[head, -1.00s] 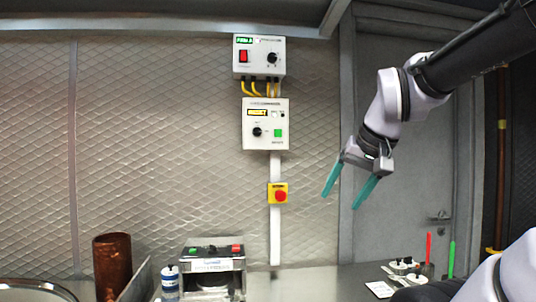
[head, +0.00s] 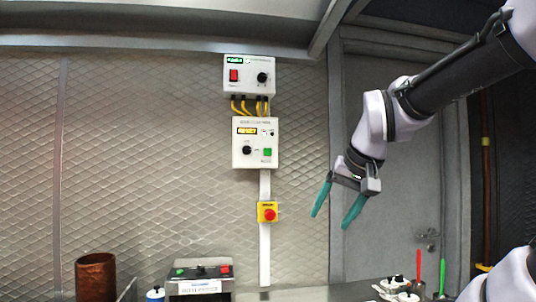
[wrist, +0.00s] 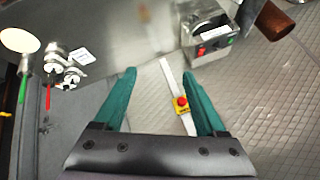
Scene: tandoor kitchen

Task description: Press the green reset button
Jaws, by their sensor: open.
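A small square green button (head: 267,152) sits at the lower right of the white lower control box (head: 255,135) on the wall; its label is too small to read. My gripper (head: 331,220) is open and empty, right of and lower than that box in the head view. Its teal fingers point downward, apart from the wall panels. In the wrist view my gripper (wrist: 158,72) is open, with the red emergency knob (wrist: 181,101) on its yellow plate showing between the fingers. The green button on the wall box does not show in the wrist view.
A white upper box (head: 249,75) with a red switch hangs above, joined by yellow cables. The red knob (head: 269,214) is below on the post. A counter device (head: 200,278) has another green button (head: 180,272). A copper pot (head: 96,277) stands left. The wall around the boxes is clear.

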